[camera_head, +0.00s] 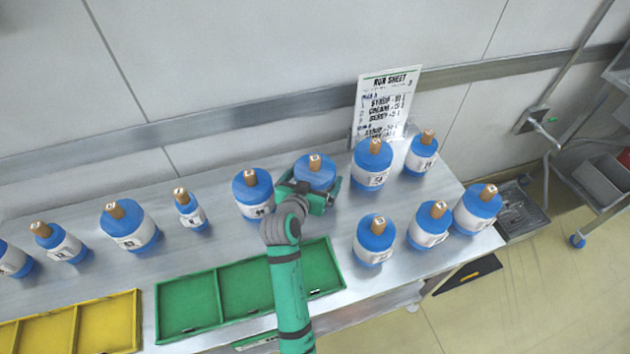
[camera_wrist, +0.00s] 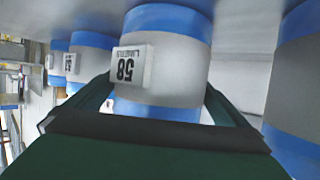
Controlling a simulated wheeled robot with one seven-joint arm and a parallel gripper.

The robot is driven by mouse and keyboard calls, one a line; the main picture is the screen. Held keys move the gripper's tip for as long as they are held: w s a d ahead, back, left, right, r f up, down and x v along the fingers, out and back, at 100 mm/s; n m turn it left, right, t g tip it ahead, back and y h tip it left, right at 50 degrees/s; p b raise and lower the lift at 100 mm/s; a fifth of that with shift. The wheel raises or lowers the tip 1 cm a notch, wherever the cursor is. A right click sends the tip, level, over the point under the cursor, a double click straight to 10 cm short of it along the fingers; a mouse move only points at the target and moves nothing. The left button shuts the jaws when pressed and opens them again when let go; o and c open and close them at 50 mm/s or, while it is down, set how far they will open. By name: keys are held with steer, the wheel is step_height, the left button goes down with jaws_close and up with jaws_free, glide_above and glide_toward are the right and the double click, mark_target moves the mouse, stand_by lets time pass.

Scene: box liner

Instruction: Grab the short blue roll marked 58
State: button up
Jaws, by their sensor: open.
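The blue roll marked 58 (camera_wrist: 165,75) fills the middle of the wrist view, with a grey-white band, blue ends and a white label. In the head view this roll (camera_head: 316,172) stands upright on the steel table, its lower part hidden by my gripper. My gripper (camera_head: 308,192) is low at the roll's near side. In the wrist view my green gripper (camera_wrist: 160,108) is open, with one finger on each side of the roll. I cannot tell whether either finger touches it.
A similar blue roll (camera_head: 253,193) stands close on the left, and another (camera_head: 372,163) on the right. Several more stand along the table (camera_head: 210,240). A green tray (camera_head: 188,300) and a yellow tray (camera_head: 108,322) lie at the front. A run sheet (camera_head: 385,103) stands behind.

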steer(key=shift+c, duration=0.6)
steer(key=c, duration=1.5)
steer(key=shift+r, duration=0.2)
steer(key=shift+c, duration=0.9)
steer(key=shift+r, duration=0.1)
